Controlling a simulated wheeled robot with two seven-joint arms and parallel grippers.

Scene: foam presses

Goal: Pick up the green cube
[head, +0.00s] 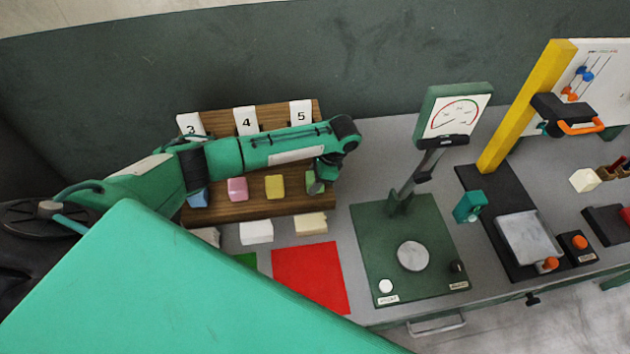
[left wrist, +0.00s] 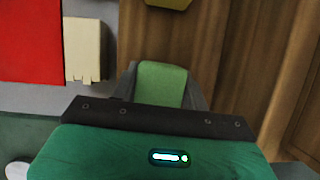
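The green cube (left wrist: 162,84) shows between the two grey fingers of my left gripper (left wrist: 160,90) in the left wrist view. The fingers lie against both of its sides with no clear gap, so the gripper looks shut on it. In the head view my left gripper (head: 325,178) points down at the right end of the wooden rack (head: 240,211). Part of the green cube (head: 312,183) shows beside the fingers there; the rest is hidden. I cannot tell whether the cube touches the rack. My right gripper is not in view.
A yellow cube (head: 275,187), a pink cube (head: 237,189) and a blue cube (head: 197,198) stand left of it on the rack. Pale blocks, one a cream block (head: 310,224), lie in front. A red square (head: 310,278) and a gauge press (head: 373,250) are nearby.

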